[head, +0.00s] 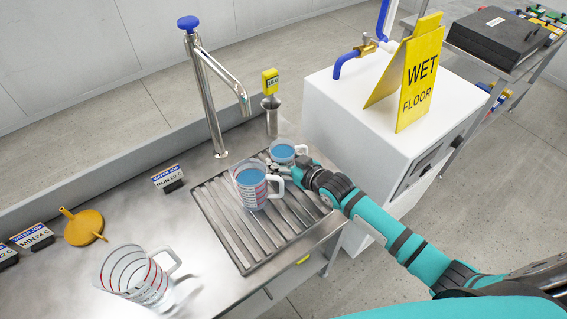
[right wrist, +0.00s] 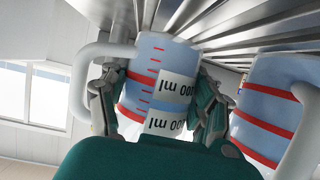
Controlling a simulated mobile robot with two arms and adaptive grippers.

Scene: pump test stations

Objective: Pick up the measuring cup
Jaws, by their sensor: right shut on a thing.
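A clear measuring cup (head: 284,152) with blue liquid is at the back of the slatted drain grate. My right gripper (head: 291,172) is shut on it. In the right wrist view the fingers sit on both sides of this cup (right wrist: 155,65), which has red marks, a "1000 ml" label and a handle at left. I cannot tell whether it touches the grate. A second measuring cup (head: 250,188) with blue liquid stands close to its left; it also shows in the right wrist view (right wrist: 265,85). A third, empty measuring cup (head: 133,278) is at the front left. My left gripper is not in view.
A steel tap (head: 209,85) and a yellow-topped probe in a holder (head: 271,100) stand behind the grate (head: 228,232). An orange funnel (head: 84,227) and sign blocks (head: 168,178) are on the counter. A white cabinet (head: 340,110) with a wet floor sign (head: 418,80) stands to the right.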

